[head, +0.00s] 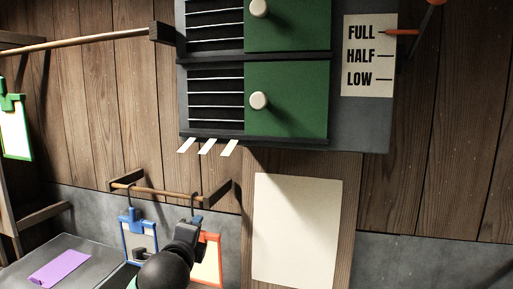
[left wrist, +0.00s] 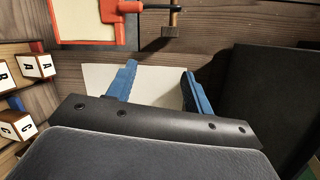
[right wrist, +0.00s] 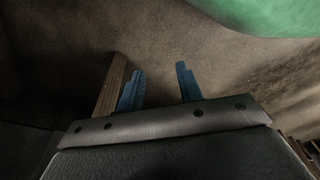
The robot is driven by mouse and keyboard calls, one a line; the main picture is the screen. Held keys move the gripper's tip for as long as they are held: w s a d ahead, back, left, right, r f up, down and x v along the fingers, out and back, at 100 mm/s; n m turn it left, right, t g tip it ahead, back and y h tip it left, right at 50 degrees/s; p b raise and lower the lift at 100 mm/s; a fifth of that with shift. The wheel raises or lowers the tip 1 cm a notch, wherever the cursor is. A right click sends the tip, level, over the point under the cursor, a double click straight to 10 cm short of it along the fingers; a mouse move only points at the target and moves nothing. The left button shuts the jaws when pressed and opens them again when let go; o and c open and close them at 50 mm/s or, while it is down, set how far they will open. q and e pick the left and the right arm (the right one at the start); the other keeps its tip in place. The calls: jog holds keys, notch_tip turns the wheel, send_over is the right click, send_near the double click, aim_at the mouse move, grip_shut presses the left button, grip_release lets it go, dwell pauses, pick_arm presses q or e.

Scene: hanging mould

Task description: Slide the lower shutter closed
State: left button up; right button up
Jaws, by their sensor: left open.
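The lower shutter is a green panel (head: 300,105) with a cream round knob (head: 259,100), in the head view. It covers the right part of its opening, and the slatted vent (head: 214,92) to its left is uncovered. My left gripper (left wrist: 159,72) is open and empty in the left wrist view, with a pale panel behind its blue fingers. In the head view my dark left arm rises from the bottom, below and left of the shutter, not touching it. My right gripper (right wrist: 159,68) is open and empty in the right wrist view. It is not visible in the head view.
The upper green shutter (head: 290,22) has its own knob. Pale strips (head: 205,146) hang under the lower vent. A wooden rail (head: 165,192) holds a blue-framed clipboard (head: 140,246) and an orange-framed one (head: 208,262). A FULL/HALF/LOW gauge (head: 367,80) is at right.

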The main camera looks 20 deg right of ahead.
pick_arm(q)
jog(key=s+d+r+m+t+h, duration=0.1)
jog(key=s+d+r+m+h, duration=0.2)
jog(key=r, duration=0.6)
jog(key=s+d+r+m+t, duration=0.1)
jog(key=s+d+r+m, duration=0.1)
jog(key=s+r+m, duration=0.45)
jog(key=m+t+h+p, duration=0.1)
jog(key=m+h, duration=0.3)
jog(key=m, duration=0.5)
send_near(257, 101)
jog(key=w+d, duration=0.1)
jog(key=p+x, duration=0.1)
jog(key=x, duration=0.1)
jog(key=p+x, duration=0.1)
jog(key=x, duration=0.2)
jog(key=p+x, duration=0.2)
jog(key=x, duration=0.1)
jog(key=shift+a+r, duration=0.15)
jog(key=shift+r, duration=0.1)
pick_arm(e)
jog(key=s+d+f, duration=0.3)
jog(key=s, duration=0.7)
jog(key=shift+s+g, duration=0.25)
jog(key=shift+g, duration=0.05)
pick_arm(q)
jog(key=shift+c, duration=0.2)
grip_shut()
pick_arm(e)
jog(key=shift+f, duration=0.1)
